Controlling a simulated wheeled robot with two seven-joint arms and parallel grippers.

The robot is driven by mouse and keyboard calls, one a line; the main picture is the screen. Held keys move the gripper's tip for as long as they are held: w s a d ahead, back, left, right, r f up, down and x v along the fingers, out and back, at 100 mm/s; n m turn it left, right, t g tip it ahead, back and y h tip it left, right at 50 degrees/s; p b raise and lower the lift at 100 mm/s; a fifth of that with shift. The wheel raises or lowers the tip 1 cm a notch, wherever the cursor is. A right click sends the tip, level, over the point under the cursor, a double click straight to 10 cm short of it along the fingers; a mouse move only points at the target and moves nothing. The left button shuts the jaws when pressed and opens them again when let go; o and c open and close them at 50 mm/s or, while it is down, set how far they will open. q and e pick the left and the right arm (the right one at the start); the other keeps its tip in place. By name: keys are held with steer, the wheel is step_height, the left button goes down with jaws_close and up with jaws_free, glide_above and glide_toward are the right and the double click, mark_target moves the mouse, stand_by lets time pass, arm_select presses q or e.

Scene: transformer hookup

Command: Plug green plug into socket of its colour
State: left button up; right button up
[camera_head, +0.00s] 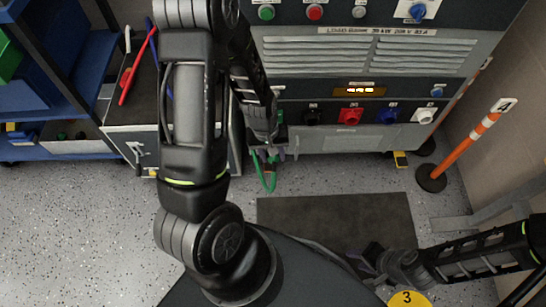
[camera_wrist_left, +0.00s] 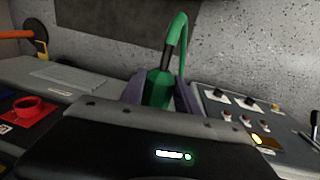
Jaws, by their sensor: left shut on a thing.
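The green plug (camera_wrist_left: 158,88) is upright between the two fingers of my left gripper (camera_wrist_left: 160,97) in the left wrist view, with its green cable looping up behind it. In the head view my left gripper (camera_head: 272,150) is low in front of the left end of the socket row, and the green cable (camera_head: 267,182) hangs below it. I cannot make out a green socket; my left arm covers that end of the panel. My right gripper (camera_head: 372,258) is low over the floor mat's edge, too dark to tell its jaws.
The grey load bank (camera_head: 460,75) shows a black socket (camera_head: 312,116), red socket (camera_head: 350,116), blue socket (camera_head: 387,116) and white socket (camera_head: 424,116). A tool cart (camera_head: 125,130) stands left, an orange post (camera_head: 470,145) right. A dark mat (camera_head: 340,215) lies on open floor.

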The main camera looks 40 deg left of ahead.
arm_select(q)
steer(key=shift+w+a+b, duration=0.2)
steer(key=shift+w+a, duration=0.4)
steer(key=shift+w, duration=0.15)
steer(key=shift+w+a+b, duration=0.15)
steer(key=shift+w+a, duration=0.4)
steer(key=shift+w, duration=0.2)
steer(key=shift+w+a, duration=0.25)
steer(key=shift+w, duration=0.05)
steer(key=shift+w+a+b, duration=0.25)
steer(key=shift+w+a, duration=0.25)
steer(key=shift+w, duration=0.2)
steer(key=shift+w+a+b, duration=0.2)
steer(key=shift+w+a, duration=0.3)
steer(key=shift+w, duration=0.15)
steer(key=o, duration=1.3)
steer(key=shift+o, duration=0.8)
steer(key=shift+o, duration=0.6)
